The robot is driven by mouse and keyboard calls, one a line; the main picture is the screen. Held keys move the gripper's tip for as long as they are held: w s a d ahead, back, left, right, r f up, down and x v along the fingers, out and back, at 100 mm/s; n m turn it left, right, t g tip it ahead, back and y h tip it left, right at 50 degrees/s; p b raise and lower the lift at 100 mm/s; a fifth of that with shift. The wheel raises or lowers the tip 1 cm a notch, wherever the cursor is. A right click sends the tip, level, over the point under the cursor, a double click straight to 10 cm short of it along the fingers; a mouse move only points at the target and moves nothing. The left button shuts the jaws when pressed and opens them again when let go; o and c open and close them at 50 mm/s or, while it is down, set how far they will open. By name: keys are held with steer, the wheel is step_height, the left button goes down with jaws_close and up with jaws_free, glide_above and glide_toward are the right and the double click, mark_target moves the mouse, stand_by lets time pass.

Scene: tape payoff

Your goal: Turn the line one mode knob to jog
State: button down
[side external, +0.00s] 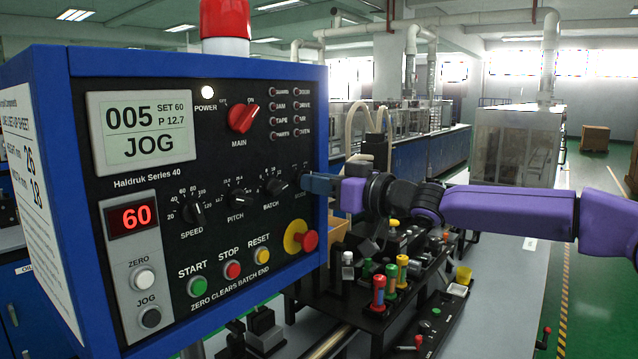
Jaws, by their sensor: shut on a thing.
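The blue-framed control panel (225,150) labelled Haldruk Series 40 fills the left of the view. My gripper (308,183) is at the panel's right edge, shut on the mode knob just above a small label that seems to read MODE. The jaws hide nearly all of that knob, so its pointer and scale cannot be read. The display (143,130) shows 005, SET 60, P 12.7 and JOG in large letters. The batch knob (277,187), pitch knob (238,197) and speed knob (194,212) stand in a row to the left of my gripper.
A red emergency stop (306,240) on a yellow ring sits just below my gripper. The red main switch (243,118) is above. Start, stop and reset buttons (232,270) line the lower panel. Coloured-handled tools (390,280) stand below my arm.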

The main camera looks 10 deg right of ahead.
steer(key=m, duration=0.5)
steer(key=shift+m, duration=0.3)
stand_by(0.4)
steer(key=c, duration=1.2)
jaws_free()
steer(key=shift+o, duration=0.2)
steer(key=shift+s, duration=0.1)
steer(key=v, duration=1.7)
steer(key=shift+s+d+r, duration=0.1)
steer(key=shift+r, duration=0.05)
